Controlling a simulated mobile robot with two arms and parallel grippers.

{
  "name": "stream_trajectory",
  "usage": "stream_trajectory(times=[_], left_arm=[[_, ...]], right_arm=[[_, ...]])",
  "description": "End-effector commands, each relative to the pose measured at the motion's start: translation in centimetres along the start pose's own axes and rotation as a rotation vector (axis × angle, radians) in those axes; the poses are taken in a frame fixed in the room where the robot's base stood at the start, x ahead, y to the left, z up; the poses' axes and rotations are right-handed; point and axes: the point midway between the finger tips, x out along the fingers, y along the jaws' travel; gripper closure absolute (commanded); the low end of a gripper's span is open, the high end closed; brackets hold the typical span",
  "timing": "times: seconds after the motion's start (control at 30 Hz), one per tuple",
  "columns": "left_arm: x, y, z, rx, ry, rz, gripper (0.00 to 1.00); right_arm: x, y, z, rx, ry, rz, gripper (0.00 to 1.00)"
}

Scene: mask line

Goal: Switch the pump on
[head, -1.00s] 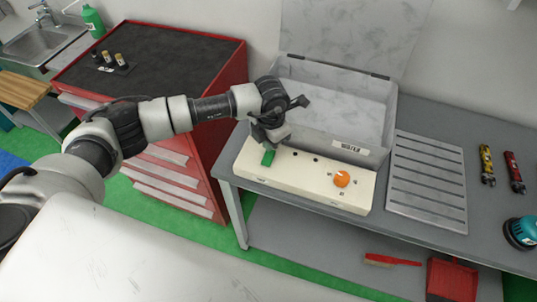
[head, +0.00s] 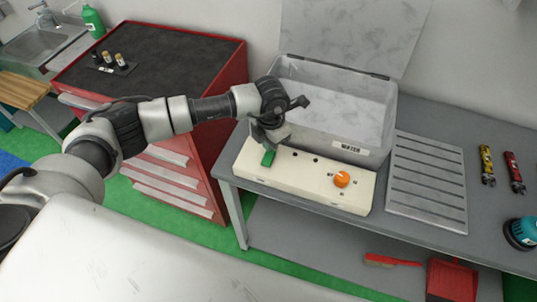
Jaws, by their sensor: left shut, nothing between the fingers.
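A cream control box (head: 305,183) sits on the grey bench in front of an open tank (head: 347,107) labelled WATER. The box carries a green switch (head: 268,158) at its left end and an orange knob (head: 342,179) towards its right. My left gripper (head: 270,143) is shut and empty, pointing down right at the green switch. It hides part of the switch, and I cannot tell whether they touch. My right gripper is not in view.
A ridged grey panel (head: 428,180) lies right of the tank. Yellow (head: 487,165) and red (head: 514,172) tools lie farther right, near a teal device (head: 521,233). A red cabinet (head: 215,140) stands left of the bench. The tank's lid stands open behind it.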

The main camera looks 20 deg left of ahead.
Motion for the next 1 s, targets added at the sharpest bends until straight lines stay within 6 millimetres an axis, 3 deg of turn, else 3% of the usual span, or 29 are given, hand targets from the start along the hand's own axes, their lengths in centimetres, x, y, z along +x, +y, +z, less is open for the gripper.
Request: stream_trajectory(times=[1.0], left_arm=[[0.72, 0.00, 0.00, 0.000, 0.000, 0.000, 1.00]], right_arm=[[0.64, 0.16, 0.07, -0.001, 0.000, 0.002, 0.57]])
